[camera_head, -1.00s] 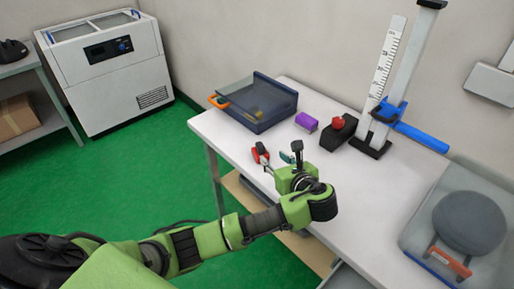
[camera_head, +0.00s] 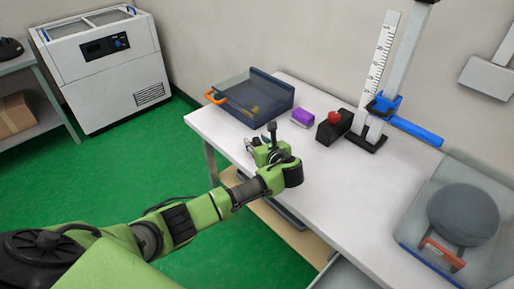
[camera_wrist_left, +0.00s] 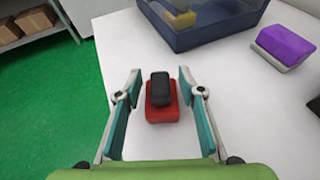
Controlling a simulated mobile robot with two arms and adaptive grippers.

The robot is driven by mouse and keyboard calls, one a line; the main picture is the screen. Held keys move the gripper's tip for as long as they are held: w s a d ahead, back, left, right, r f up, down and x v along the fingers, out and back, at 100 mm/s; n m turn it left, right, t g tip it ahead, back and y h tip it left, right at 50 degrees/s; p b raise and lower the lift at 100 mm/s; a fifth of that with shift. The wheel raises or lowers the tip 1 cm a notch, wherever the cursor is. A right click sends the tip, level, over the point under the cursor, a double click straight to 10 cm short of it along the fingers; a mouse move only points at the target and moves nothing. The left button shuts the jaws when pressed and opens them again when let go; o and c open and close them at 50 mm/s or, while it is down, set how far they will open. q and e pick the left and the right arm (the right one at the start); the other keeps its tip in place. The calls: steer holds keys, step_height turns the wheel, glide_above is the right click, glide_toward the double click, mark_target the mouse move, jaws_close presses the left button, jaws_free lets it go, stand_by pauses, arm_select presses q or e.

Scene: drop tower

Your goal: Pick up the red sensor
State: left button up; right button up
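The red sensor (camera_wrist_left: 162,114) sits on the white table near its left edge, a red block with a black part (camera_wrist_left: 160,88) on top. In the left wrist view it lies between the two fingers of my left gripper (camera_wrist_left: 160,112), with a gap of white table on each side. My left gripper is open and not touching it. In the head view my left gripper (camera_head: 263,143) hides the red sensor. My right gripper is in neither view.
A blue tray (camera_head: 265,118) with an orange handle stands just behind. A purple block (camera_head: 303,117) and a black box with a red button (camera_head: 334,126) stand to the right. The table's front middle is clear.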

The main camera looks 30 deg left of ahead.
arm_select(q)
steer(key=shift+c, duration=0.3)
jaws_close()
steer(key=shift+r, duration=0.1)
